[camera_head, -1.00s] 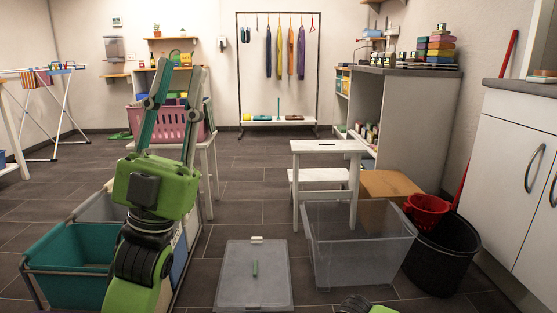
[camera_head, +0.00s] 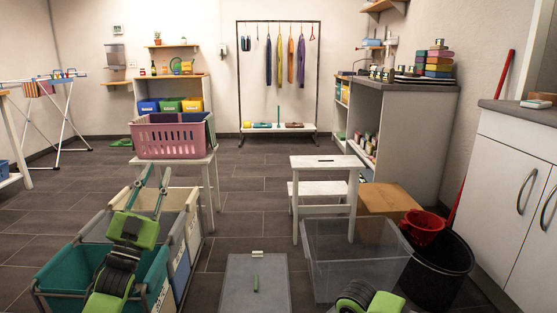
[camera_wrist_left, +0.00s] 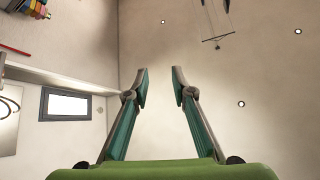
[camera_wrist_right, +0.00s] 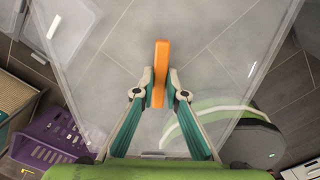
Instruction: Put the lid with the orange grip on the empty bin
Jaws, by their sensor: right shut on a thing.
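The clear lid (camera_wrist_right: 215,60) fills much of the right wrist view, with its orange grip (camera_wrist_right: 161,72) upright in the middle. My right gripper (camera_wrist_right: 161,88) is shut on that grip. In the head view only a green and black part of my right arm shows at the bottom edge; the held lid is not visible there. The clear empty bin (camera_head: 345,280) stands open on the floor right of centre.
A white step stool (camera_head: 325,163) stands behind the bin. A cardboard box (camera_head: 388,200), red bucket (camera_head: 422,228) and black tub (camera_head: 440,270) crowd its right side. Fabric hampers (camera_head: 100,270) stand at left. A purple basket (camera_wrist_right: 50,140) shows in the right wrist view.

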